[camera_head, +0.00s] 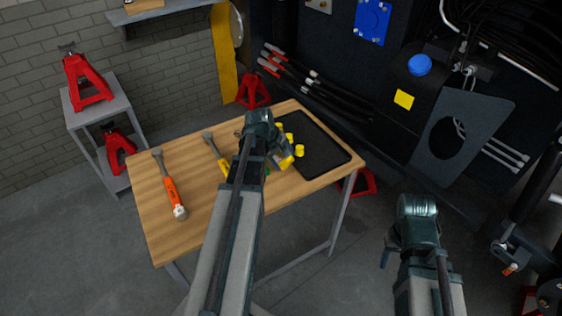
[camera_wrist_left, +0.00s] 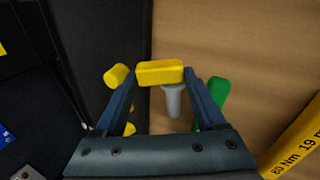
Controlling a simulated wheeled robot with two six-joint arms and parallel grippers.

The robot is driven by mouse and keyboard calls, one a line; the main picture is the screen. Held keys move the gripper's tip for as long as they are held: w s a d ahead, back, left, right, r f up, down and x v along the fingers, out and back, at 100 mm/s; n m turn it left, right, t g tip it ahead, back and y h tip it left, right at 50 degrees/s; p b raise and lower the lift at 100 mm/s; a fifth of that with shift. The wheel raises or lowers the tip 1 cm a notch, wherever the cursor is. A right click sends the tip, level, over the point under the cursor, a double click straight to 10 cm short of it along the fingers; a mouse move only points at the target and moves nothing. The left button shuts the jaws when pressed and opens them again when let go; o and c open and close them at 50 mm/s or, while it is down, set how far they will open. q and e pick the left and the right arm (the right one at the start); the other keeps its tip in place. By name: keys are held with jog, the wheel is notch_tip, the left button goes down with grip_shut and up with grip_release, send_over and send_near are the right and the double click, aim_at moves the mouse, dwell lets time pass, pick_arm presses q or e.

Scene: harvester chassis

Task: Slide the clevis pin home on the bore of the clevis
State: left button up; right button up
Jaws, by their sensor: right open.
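A pin with a yellow bar-shaped head and a grey shank, which I take for the clevis pin (camera_wrist_left: 160,72), is between the fingertips of my left gripper (camera_wrist_left: 162,75). Both fingers meet the ends of its head, and the grey shank points down in the left wrist view. In the head view my left gripper (camera_head: 286,158) is over the table, near the black mat. How far the pin is above the tabletop I cannot tell. My right gripper (camera_head: 388,256) is open, right of the table over the floor. I cannot clearly make out the clevis or its bore.
A green piece (camera_wrist_left: 214,92) lies beside the right finger. The dark machine (camera_head: 400,80) stands behind and to the right.

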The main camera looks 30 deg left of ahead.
pick_arm(q)
grip_shut()
jog(key=shift+r, duration=0.1)
pick_arm(e)
jog(key=shift+r, duration=0.1)
